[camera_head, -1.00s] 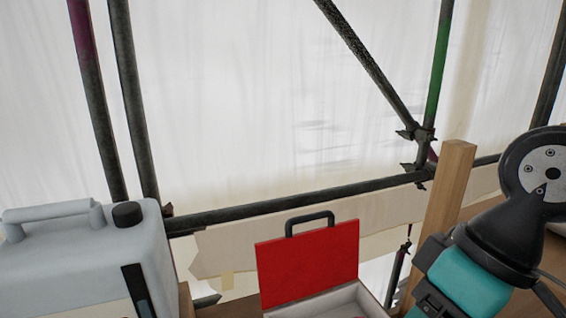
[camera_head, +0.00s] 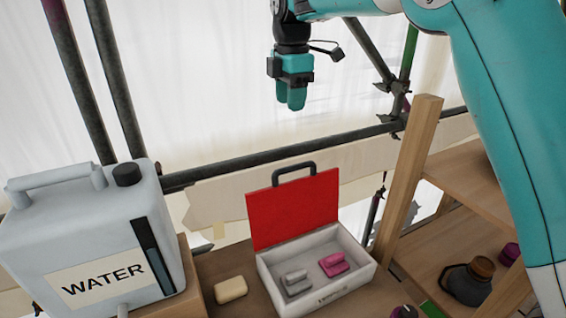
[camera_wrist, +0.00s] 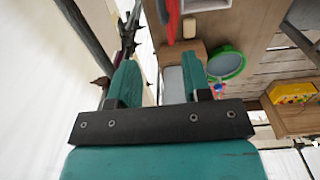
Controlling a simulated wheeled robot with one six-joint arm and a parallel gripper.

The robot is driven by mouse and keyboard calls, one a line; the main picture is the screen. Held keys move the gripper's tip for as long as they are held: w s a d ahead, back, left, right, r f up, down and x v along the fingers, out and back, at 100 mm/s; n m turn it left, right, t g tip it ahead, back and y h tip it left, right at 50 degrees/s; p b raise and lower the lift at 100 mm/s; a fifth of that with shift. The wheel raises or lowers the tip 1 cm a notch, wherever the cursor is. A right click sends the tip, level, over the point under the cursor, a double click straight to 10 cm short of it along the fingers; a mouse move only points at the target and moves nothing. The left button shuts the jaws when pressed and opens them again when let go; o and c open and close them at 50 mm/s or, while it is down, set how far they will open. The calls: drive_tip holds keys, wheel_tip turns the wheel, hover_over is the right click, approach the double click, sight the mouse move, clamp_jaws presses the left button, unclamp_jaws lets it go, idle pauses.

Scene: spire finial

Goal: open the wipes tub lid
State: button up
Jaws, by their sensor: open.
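I cannot pick out a wipes tub for certain in either view. My gripper (camera_head: 291,98) hangs fingers-down in the upper middle of the head view, in the air above and behind the open case. In the wrist view its two teal fingers (camera_wrist: 160,80) stand apart, with nothing held between them. A white case (camera_head: 322,290) with a raised red lid (camera_head: 294,208) stands on the wooden surface, a grey item (camera_head: 296,282) and a pink item (camera_head: 333,265) inside. A small pink-topped thing (camera_head: 405,312) is cut off by the bottom edge.
A large water container (camera_head: 75,245) stands at the left, with a soap-like bar (camera_head: 231,289) beside it. A wooden post (camera_head: 410,170) and shelves with a dark jug (camera_head: 466,284) are at the right. Scaffold tubes (camera_head: 290,152) cross behind. The wrist view shows a green-rimmed tub (camera_wrist: 227,64).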

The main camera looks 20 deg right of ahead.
sight(289, 167)
wheel_tip(289, 167, down, 17)
drive_tip(key=p, duration=0.3)
drive_tip(key=shift+w+a, duration=0.1)
clamp_jaws()
